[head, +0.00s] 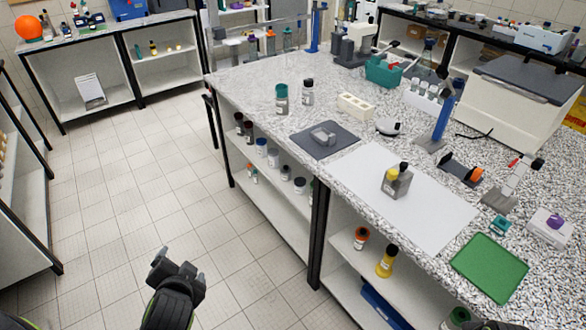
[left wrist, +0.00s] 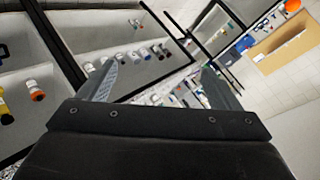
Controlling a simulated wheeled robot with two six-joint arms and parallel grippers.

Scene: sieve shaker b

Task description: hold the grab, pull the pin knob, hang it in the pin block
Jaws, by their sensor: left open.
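A grey block-like device (head: 397,182) with a yellow part and a dark knob on top stands upright on the white sheet; it looks like the grab with its pin knob, though the details are small. A cream block with dark holes (head: 355,105), perhaps the pin block, lies behind it on the bench. My left gripper (head: 178,264) is open and empty, over the floor to the left of the bench and well apart from both. Its two spread fingers also show in the left wrist view (left wrist: 160,82), with nothing between them. My right gripper is not in view.
A dark mat (head: 312,146) with a grey piece (head: 323,135) lies left of the white sheet (head: 425,222). A green tray (head: 489,268) is at the front right. Bottles (head: 282,98) stand at the back left. Open shelves (head: 365,285) hold jars below the bench top. The floor at left is clear.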

